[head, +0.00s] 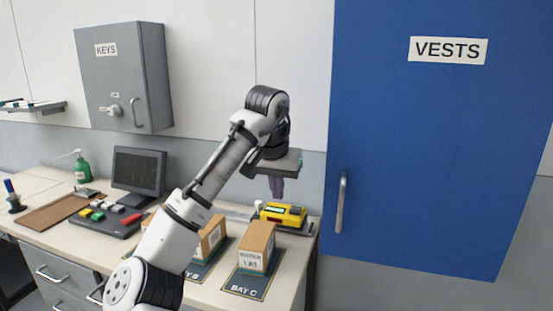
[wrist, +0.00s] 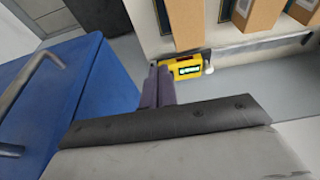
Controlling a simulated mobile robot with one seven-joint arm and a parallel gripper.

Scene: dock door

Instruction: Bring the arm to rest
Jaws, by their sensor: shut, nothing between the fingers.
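My gripper (head: 277,187) points down above the right end of the desk in the head view. Its two fingers are together with nothing between them. In the wrist view the gripper (wrist: 159,72) shows its closed fingers near the yellow device (wrist: 187,69). In the head view the yellow device (head: 284,214) with a small screen lies on the desk below the gripper, and the fingers appear apart from it. My arm reaches up from the bottom and bends down at the wrist.
A large blue VESTS cabinet door (head: 430,140) with a handle (head: 341,202) stands right of the gripper. Cardboard boxes, one (head: 257,247) on the BAY C mat (head: 244,285), stand on the desk. A monitor (head: 138,172) and grey KEYS cabinet (head: 124,78) are at left.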

